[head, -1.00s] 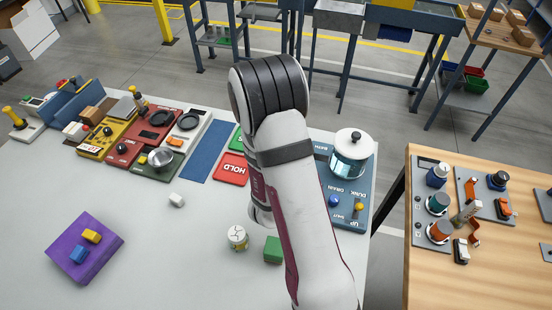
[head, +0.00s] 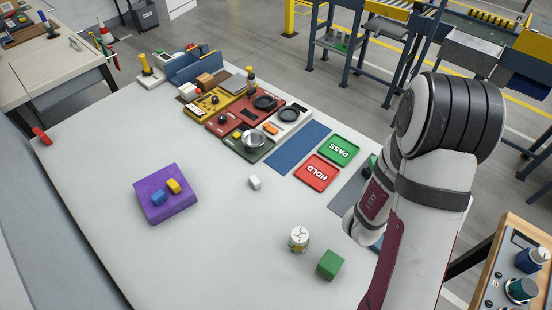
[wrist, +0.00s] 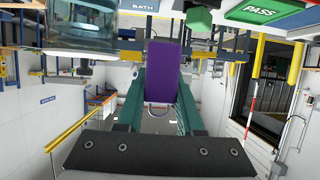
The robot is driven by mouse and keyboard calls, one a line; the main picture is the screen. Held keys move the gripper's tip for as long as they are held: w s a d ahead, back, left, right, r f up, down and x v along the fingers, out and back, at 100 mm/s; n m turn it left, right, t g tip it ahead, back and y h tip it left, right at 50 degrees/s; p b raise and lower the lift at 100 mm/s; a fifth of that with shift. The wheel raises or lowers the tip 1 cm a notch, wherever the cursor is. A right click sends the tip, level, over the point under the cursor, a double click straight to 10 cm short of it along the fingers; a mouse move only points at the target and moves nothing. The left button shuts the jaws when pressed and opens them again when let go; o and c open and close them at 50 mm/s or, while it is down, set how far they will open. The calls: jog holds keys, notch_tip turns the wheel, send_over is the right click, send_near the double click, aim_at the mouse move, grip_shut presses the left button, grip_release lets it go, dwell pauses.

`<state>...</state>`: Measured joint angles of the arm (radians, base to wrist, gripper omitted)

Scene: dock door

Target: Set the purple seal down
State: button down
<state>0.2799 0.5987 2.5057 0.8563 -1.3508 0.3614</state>
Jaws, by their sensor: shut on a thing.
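My gripper (wrist: 160,98) shows in the wrist view with its teal fingers shut on the purple seal (wrist: 166,62), a flat purple piece that stands out beyond the fingertips. A thin pale loop shows at its near end. In the head view my arm hides the gripper and the seal. In the wrist view the table and its things lie along the top edge, with the glass bath tank (wrist: 80,28) at upper left. I cannot tell how far the seal is from the table.
In the head view, the green PASS tile (head: 340,150), red HOLD tile (head: 317,173) and blue strip (head: 298,148) lie at centre. A white-topped jar (head: 299,239) and green block (head: 330,265) stand left of my arm. A purple pad (head: 151,203) bears small blocks. Table's front left is clear.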

jog(key=w+a+r+n+t+y, duration=0.2)
jog(key=w+a+n+y, duration=0.45)
jog(key=w+a, duration=0.4)
jog(key=w+a+r+n+t+y, duration=0.1)
jog(key=w+a+r+n+y, duration=0.2)
jog(key=w+a+n+y, duration=0.6)
jog(key=a+f+n+g+y, duration=0.2)
jog(key=a+f, duration=0.2)
jog(key=a, duration=0.5)
jog(key=a+f+n+g+y, duration=0.2)
jog(key=a+f+g, duration=0.1)
jog(key=a, duration=0.6)
jog(key=a+f+n+g+y, duration=0.2)
jog(key=a+f, duration=0.3)
jog(key=a, duration=0.4)
jog(key=shift+s+f+n+g, duration=0.1)
jog(key=shift+f+n+g, duration=0.05)
jog(key=shift+n+g, duration=0.25)
notch_tip(320, 180, down, 3)
jog(key=shift+f, duration=0.45)
